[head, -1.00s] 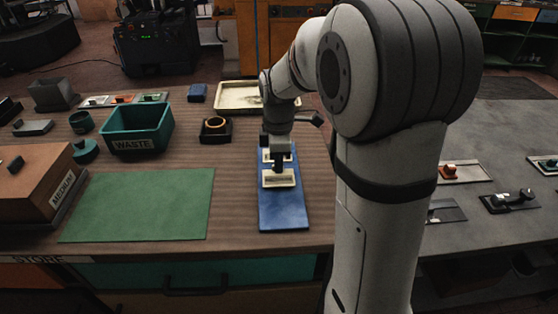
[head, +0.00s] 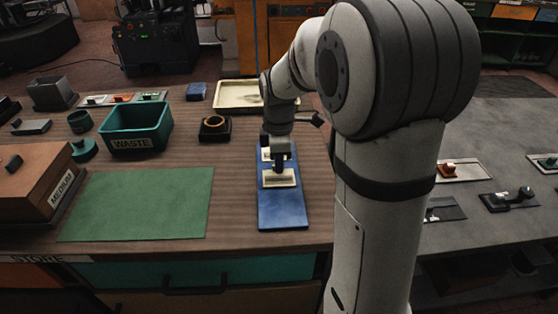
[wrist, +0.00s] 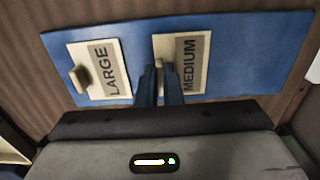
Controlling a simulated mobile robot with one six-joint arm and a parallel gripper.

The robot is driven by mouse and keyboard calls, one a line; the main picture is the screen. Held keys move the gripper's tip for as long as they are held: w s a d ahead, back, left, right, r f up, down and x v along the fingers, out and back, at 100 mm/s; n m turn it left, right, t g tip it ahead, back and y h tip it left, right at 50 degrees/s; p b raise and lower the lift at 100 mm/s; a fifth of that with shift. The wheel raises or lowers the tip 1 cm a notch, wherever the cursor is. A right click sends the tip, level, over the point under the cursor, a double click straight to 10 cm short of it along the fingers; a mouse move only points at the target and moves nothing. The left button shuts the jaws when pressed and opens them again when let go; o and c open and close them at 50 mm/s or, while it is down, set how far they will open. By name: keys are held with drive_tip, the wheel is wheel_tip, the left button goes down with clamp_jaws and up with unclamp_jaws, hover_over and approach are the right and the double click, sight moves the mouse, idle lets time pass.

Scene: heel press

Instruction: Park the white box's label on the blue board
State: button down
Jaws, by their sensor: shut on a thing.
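The blue board (head: 283,212) lies on the wooden bench. Two cream label plates with raised tabs rest on it. One reads LARGE in the wrist view (wrist: 103,70). The other reads MEDIUM (wrist: 190,65). My gripper (wrist: 159,68) is shut on the MEDIUM label's tab, and the plate still appears to lie on the board. In the head view my gripper (head: 279,168) points down at the nearer plate (head: 288,180). The farther plate is partly hidden behind it. I cannot make out a white box for certain.
A brown box (head: 30,178) marked MEDIUM stands at the left beside a green mat (head: 140,205). A teal WASTE bin (head: 136,126), a black holder with an orange ring (head: 215,128) and a cream tray (head: 238,95) stand behind. The green mat is bare.

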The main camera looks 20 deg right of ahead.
drive_tip(key=shift+f, duration=0.3)
idle(0.6)
drive_tip(key=c, duration=1.5)
unclamp_jaws()
drive_tip(key=shift+o, duration=0.2)
drive_tip(key=o, duration=0.4)
drive_tip(key=shift+r, duration=0.1)
drive_tip(key=shift+r+p, duration=2.75)
drive_tip(key=shift+r, duration=0.75)
